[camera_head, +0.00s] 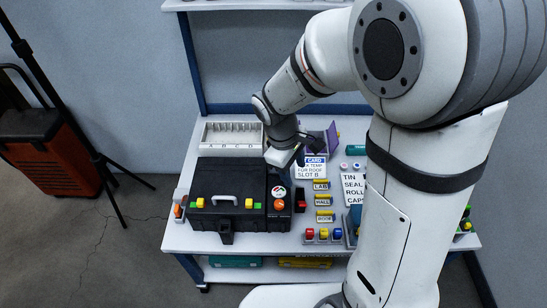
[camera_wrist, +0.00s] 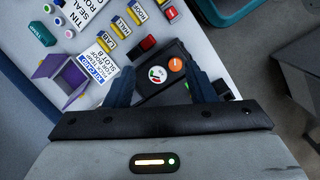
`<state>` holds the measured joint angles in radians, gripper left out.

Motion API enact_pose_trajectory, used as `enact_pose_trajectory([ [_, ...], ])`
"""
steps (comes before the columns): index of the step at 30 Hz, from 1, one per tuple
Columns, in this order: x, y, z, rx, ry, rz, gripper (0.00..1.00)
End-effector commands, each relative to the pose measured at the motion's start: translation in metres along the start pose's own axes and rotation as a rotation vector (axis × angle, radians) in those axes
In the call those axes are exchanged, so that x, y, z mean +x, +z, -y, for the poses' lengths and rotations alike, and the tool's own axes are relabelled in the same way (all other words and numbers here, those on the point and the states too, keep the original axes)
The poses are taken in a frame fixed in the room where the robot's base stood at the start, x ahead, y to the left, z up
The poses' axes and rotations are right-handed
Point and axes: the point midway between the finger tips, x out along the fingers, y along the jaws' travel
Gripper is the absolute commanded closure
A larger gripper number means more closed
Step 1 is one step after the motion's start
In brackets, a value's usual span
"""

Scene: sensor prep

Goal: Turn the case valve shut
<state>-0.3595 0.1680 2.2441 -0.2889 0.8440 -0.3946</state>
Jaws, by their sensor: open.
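The black case (camera_head: 228,190) lies closed on the white table, with a pale handle on its lid. On its right-hand strip sit a round orange valve knob (camera_head: 279,205) and a round white, red and green gauge (camera_head: 278,191). In the wrist view the orange knob (camera_wrist: 175,64) and the gauge (camera_wrist: 157,75) show between my fingers. The knob has a small pale mark, too small to read its setting. My gripper (camera_head: 287,157) is open and empty, apart from the knob, behind the strip in the head view. Its two blue-grey fingers (camera_wrist: 160,80) point toward the strip.
A red switch block (camera_head: 301,199) stands right of the case. A white slotted tray (camera_head: 231,134) stands behind the case. My arm hides the table's right side.

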Motion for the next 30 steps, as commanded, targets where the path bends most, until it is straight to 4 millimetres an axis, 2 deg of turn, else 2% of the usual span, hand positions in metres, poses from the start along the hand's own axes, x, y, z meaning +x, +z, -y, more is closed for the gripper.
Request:
enact_pose_trajectory([
  [1,0.016,-0.019,0.006,-0.099,0.003,0.034,0.50],
  [6,0.054,-0.060,0.022,-0.360,0.022,0.110,0.50],
  [12,0.078,-0.083,0.035,-0.514,0.033,0.152,0.50],
  [17,0.093,-0.085,0.035,-0.537,0.033,0.161,0.50],
  [24,0.131,-0.079,0.033,-0.535,0.032,0.161,0.50],
  [30,0.153,-0.076,0.031,-0.533,0.033,0.159,0.50],
])
